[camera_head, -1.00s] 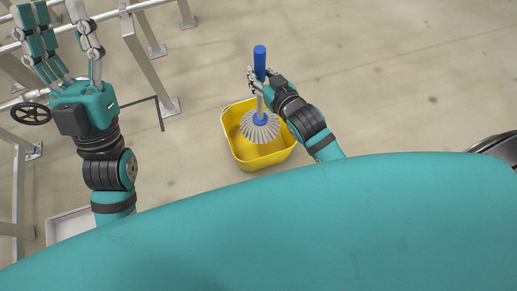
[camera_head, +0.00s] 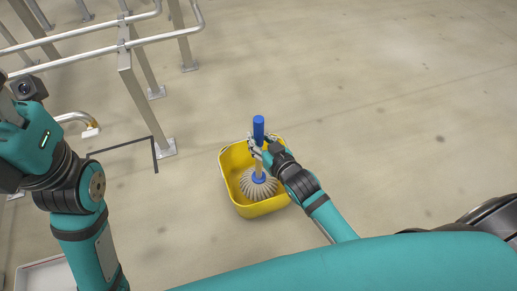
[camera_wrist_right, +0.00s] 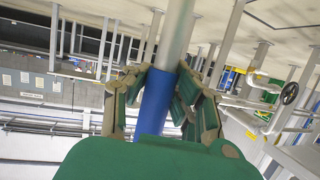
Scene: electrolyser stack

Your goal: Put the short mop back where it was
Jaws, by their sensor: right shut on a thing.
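The short mop has a blue handle end (camera_head: 258,127), a light shaft and a grey fringed head (camera_head: 258,187) with a blue collar. My right gripper (camera_head: 259,148) is shut on it just below the blue end, and the mop stands nearly upright. Its head is within the opening of the yellow bucket (camera_head: 236,161); I cannot tell whether it touches the bottom. In the right wrist view the fingers close around the blue handle (camera_wrist_right: 157,98). My left arm is at the left edge, and the fingers of its gripper are out of the picture.
Metal pipe railing and posts (camera_head: 148,85) stand on the floor at the upper left. A pale tray (camera_head: 45,275) lies at the lower left. The floor right of the bucket is clear.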

